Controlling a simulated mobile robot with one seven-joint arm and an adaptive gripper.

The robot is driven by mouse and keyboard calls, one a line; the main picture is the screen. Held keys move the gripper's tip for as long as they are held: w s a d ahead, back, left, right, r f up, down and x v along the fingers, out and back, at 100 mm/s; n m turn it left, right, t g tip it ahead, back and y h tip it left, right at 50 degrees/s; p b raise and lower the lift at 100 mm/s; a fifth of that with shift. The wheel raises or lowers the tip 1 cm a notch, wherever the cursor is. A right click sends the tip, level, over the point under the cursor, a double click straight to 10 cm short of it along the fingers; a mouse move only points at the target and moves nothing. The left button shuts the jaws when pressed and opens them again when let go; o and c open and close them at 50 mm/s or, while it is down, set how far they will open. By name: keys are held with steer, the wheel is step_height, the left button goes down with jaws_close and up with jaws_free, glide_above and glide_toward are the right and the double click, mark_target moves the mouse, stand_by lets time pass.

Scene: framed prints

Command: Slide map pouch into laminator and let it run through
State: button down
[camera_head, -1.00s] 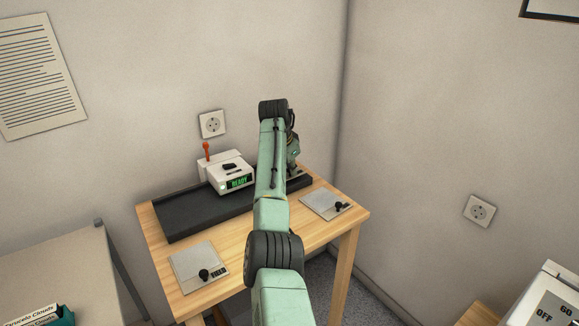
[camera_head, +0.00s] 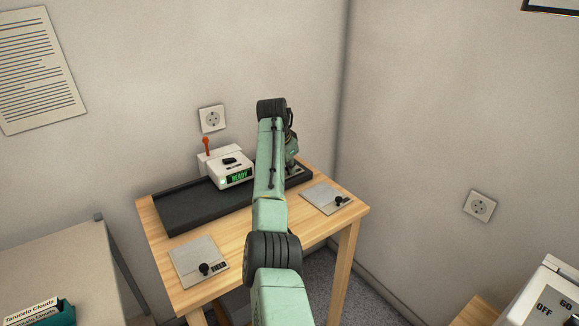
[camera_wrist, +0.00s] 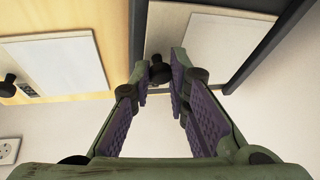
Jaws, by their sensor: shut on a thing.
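The laminator (camera_head: 226,167) is a white machine with an orange lever and a green READY display, on a long black tray (camera_head: 190,214) at the back of the wooden table. In the wrist view, my gripper (camera_wrist: 160,77) is shut on the black knob (camera_wrist: 157,64) of a flat pale pouch (camera_wrist: 210,45) lying on the dark tray. No label on this pouch is readable. In the head view, my gripper (camera_head: 292,168) is at the tray's right end, to the right of the laminator, and my arm hides most of the pouch.
Walls stand close behind and to the right. A grey desk (camera_head: 60,262) is at left.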

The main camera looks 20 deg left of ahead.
steer(key=shift+s+a, duration=0.55)
steer(key=shift+s, duration=0.3)
steer(key=shift+s+a, duration=0.5)
steer(key=shift+s, duration=0.35)
steer(key=shift+s+a, duration=0.55)
steer(key=shift+s, duration=0.3)
steer(key=c, duration=1.4)
jaws_free()
steer(key=shift+c, duration=0.2)
